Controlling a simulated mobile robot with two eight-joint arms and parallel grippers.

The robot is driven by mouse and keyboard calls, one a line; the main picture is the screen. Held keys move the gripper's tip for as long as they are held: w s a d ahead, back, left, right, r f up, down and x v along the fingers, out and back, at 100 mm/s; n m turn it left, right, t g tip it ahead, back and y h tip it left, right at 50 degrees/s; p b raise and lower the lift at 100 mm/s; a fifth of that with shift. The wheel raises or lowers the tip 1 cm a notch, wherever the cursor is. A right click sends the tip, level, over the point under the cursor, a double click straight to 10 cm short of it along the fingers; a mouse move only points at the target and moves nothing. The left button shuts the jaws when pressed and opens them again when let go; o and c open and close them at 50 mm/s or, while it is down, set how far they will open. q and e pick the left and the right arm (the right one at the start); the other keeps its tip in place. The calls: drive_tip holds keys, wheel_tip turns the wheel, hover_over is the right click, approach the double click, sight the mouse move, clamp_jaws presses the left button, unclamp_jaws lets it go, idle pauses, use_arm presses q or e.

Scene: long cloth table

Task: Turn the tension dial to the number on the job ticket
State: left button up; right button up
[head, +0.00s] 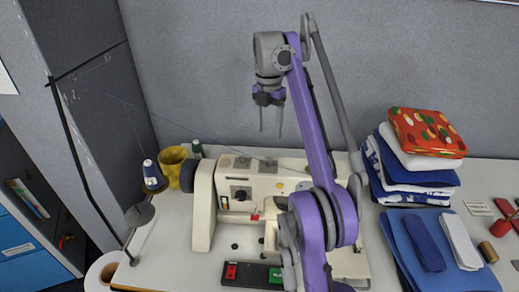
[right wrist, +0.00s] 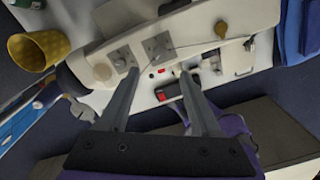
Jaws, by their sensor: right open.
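The cream sewing machine (head: 205,205) stands on the table in the middle of the head view. Its body carries small grey plates with knobs: one on the front (head: 240,193) and others on top (head: 241,163). Two plates also show in the right wrist view, at left (right wrist: 122,58) and at right (right wrist: 158,46). I cannot tell which is the tension dial or read any number. My right gripper (head: 271,132) hangs open and empty above the machine, fingers down; its fingers (right wrist: 159,72) also show apart in the right wrist view. A small card (head: 479,208) lies at right, unreadable. My left gripper is out of view.
A yellow cup (head: 173,162) and a blue thread spool (head: 152,176) stand left of the machine. A red and green switch box (head: 252,275) lies in front. Folded cloths (head: 410,178) are stacked at right. A grey wall stands behind.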

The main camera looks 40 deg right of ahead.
sight(268, 159)
wheel_tip(268, 159, down, 10)
drive_tip(key=b, duration=0.4)
drive_tip(key=shift+s+a+r, duration=0.1)
drive_tip(key=shift+s, duration=0.05)
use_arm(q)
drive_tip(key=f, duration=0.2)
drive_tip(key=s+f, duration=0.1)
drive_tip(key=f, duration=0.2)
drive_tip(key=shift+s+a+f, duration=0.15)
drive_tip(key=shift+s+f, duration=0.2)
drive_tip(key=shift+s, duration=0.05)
use_arm(e)
drive_tip(key=shift+f, duration=0.45)
clamp_jaws()
